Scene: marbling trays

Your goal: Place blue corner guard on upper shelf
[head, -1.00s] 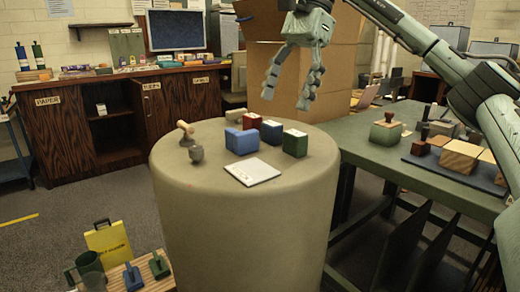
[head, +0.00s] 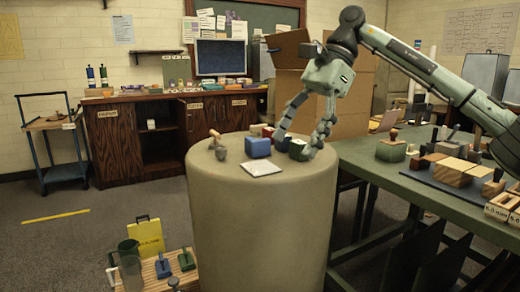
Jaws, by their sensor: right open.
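Two blue blocks are on the round grey pedestal (head: 262,222): a brighter blue block (head: 258,147) at the front left and a darker blue block (head: 283,144) behind and right of it, partly hidden by a finger. I cannot tell which is the blue corner guard. My right gripper (head: 296,147) is open, fingers pointing down, at the darker blue block and the green block (head: 298,150); contact is unclear. A dark wall shelf (head: 157,52) is mounted high at the back left and looks empty. My left gripper is out of view.
A red block (head: 268,131), a wooden-handled tool (head: 216,142) and a white card (head: 261,168) share the pedestal top. A green table (head: 375,170) with stamps and wooden blocks stands right. A wooden cabinet (head: 115,150) stands behind; cardboard boxes (head: 350,110) rise behind my right gripper.

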